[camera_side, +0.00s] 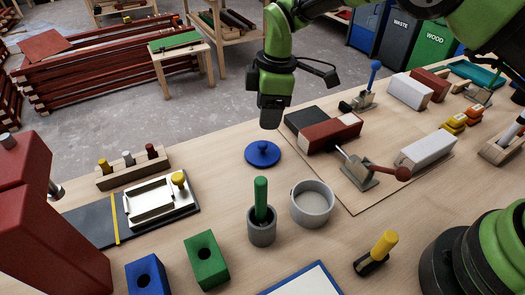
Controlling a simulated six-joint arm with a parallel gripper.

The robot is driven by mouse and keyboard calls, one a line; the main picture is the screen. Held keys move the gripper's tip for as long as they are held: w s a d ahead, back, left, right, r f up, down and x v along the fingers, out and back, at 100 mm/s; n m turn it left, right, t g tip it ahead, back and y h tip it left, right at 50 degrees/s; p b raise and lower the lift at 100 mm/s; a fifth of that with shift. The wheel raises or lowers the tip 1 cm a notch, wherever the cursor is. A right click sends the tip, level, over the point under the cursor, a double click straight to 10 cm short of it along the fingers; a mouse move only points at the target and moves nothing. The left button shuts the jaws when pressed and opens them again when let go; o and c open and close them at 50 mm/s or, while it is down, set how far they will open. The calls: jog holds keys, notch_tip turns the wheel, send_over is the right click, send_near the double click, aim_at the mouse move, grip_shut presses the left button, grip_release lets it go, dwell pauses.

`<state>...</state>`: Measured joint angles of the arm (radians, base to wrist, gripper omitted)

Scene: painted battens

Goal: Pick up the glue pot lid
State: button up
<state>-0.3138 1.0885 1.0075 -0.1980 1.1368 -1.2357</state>
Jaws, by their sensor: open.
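The glue pot lid is a round blue disc with a knob (262,154) lying on the wooden bench near the middle of the view. My gripper (270,126) is above the lid and slightly to its right, pointing down, with empty space between them. It is open and holds nothing visible; its fingers are dark and hard to make out. A grey open pot (312,203) stands in front and to the right of the lid.
A grey cup with a green-handled tool (261,212) stands in front of the lid. A red block (332,133) lies right of my gripper, beside toggle clamps (358,170). A tray (155,203) and a peg rack (130,167) are at left. Bare bench surrounds the lid.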

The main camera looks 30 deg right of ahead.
aim_at(262, 143)
jog(key=f, duration=0.6)
jog(key=a+f, duration=0.1)
jog(key=f, duration=0.2)
jog(key=shift+w+f, duration=0.15)
jog(key=shift+w, duration=0.15)
jog(key=shift+c, duration=0.4)
jog(key=c, duration=0.9)
